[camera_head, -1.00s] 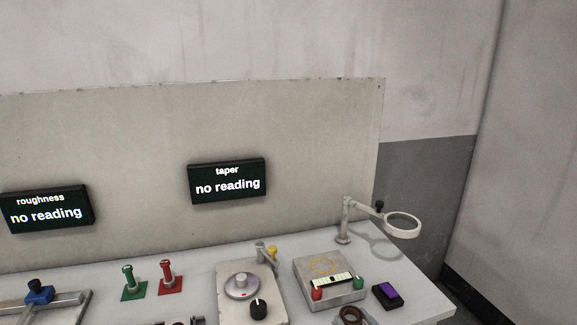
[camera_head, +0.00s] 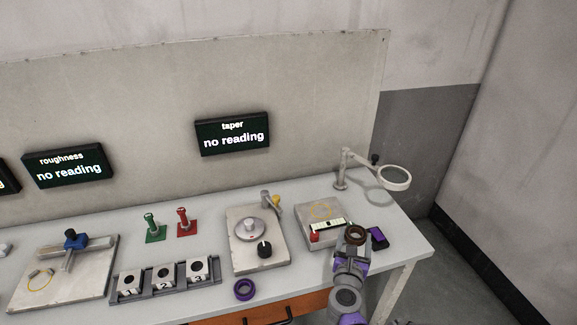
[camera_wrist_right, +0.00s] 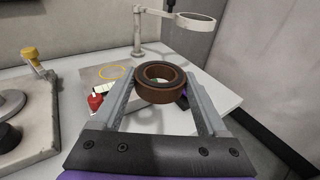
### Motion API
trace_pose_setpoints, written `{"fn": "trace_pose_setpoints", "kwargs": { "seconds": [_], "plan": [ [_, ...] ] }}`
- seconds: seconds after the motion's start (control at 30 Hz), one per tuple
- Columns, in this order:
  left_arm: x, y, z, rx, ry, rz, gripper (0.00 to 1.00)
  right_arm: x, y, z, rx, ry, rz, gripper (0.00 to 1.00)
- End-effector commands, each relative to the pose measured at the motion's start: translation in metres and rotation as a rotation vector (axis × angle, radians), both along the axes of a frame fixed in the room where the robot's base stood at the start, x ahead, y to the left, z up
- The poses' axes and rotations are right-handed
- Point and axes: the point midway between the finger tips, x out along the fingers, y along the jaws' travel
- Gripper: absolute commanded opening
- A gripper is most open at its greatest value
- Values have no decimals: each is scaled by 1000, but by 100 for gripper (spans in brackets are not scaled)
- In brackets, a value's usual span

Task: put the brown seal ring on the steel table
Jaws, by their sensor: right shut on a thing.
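The brown seal ring (camera_head: 357,241) is held in my right gripper (camera_head: 353,244), above the right end of the light grey table (camera_head: 409,239). In the right wrist view the ring (camera_wrist_right: 166,95) sits between the two finger ends of the gripper (camera_wrist_right: 161,89), its dark hole facing up. The ring looks nearly level and clear of the surface. I cannot tell from the frames whether this table is the steel table. My left gripper is not in view.
A purple ring (camera_head: 244,289) lies near the front edge. A numbered block rack (camera_head: 165,279) and a dial device (camera_head: 256,240) stand left.

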Motion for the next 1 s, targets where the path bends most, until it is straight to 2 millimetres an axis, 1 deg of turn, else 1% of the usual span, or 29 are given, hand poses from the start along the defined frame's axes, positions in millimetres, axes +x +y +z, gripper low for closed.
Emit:
{"fn": "trace_pose_setpoints", "kwargs": {
  "seconds": [0.13,0.23,0.37,0.43,0.53,0.67,0.8,0.9,1.0],
  "plan": [
    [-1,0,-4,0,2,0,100,1,1,-2,0,2,7,18],
    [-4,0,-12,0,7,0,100,6,10,-3,-1,9,47,18],
    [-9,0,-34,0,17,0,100,19,33,-1,-2,21,161,18],
    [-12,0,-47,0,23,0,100,26,50,6,-2,27,248,18],
    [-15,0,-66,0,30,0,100,33,77,21,-3,31,381,18],
    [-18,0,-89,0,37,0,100,31,110,47,-3,31,554,18],
    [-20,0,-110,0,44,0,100,16,141,77,-3,23,728,18],
    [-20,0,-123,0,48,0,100,2,157,97,-2,16,827,18],
    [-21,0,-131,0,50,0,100,-11,168,112,-1,9,903,18]
  ]
}}
